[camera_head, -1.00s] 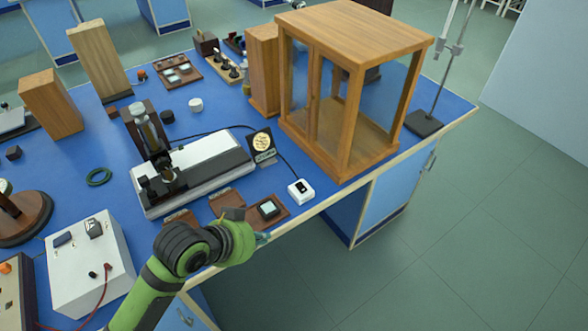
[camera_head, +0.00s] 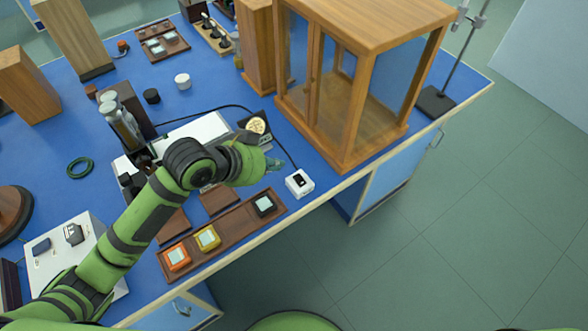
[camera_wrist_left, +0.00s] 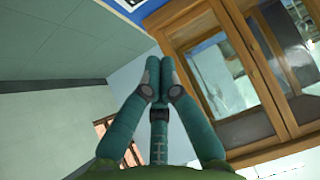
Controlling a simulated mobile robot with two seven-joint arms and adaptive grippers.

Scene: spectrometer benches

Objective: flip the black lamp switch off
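The lamp switch is a small white box (camera_head: 299,182) with a black rocker (camera_head: 299,181) on top, near the front edge of the blue bench in the head view. A black cable runs from it back past the round-emblem card. Whether the rocker is on or off is too small to tell. My left gripper (camera_head: 275,163) is just up and left of the box in the head view, apart from it in the picture. The wrist view shows its teal fingers (camera_wrist_left: 160,68) closed together with nothing between them. The switch is not visible there. My right gripper is not in view.
A wooden glass-sided cabinet (camera_head: 366,88) stands right behind the switch. The card with a round emblem (camera_head: 257,127) is behind my gripper. A brown tray (camera_head: 236,224) with coloured-rimmed square pieces lies left of the switch. The bench's front edge is close.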

